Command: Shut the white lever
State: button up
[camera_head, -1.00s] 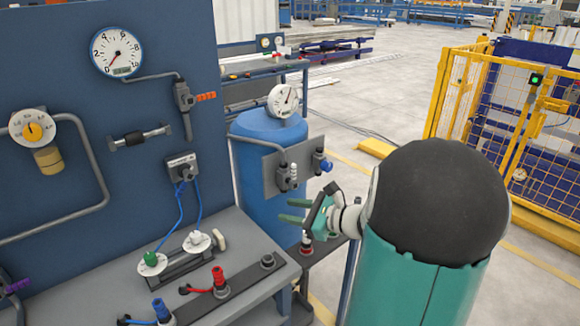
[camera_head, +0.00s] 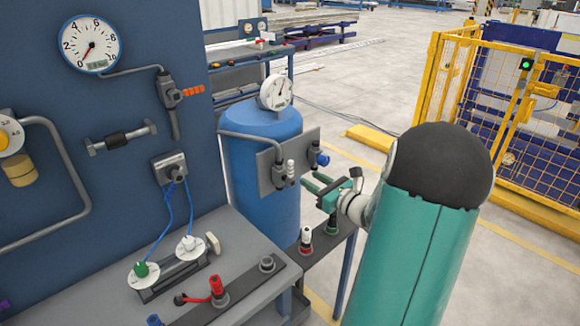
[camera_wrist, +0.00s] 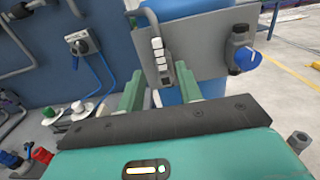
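The white lever (camera_head: 290,169) sits on a valve on a grey plate fixed to the front of the blue tank (camera_head: 262,135). It points upright in the picture. In the wrist view the white lever (camera_wrist: 158,54) looks segmented and stands just beyond the gap between my fingers. My gripper (camera_head: 313,182) is green, open and empty, to the right of the lever and slightly below it. In the wrist view its two fingers (camera_wrist: 159,74) reach toward the plate, one on each side of the valve below the lever. I see no clear contact with the lever.
A blue knob (camera_head: 322,159) is on the plate's right side, close to my gripper. A gauge (camera_head: 275,92) tops the tank. Red and green connectors (camera_head: 306,240) stand on the narrow bench below. A yellow fence (camera_head: 450,75) stands at right.

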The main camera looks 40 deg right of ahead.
aim_at(292, 168)
jog(key=w, duration=0.9)
jog(key=shift+w+a, duration=0.25)
jog(key=shift+w, duration=0.1)
jog(key=shift+s, duration=0.1)
grip_shut()
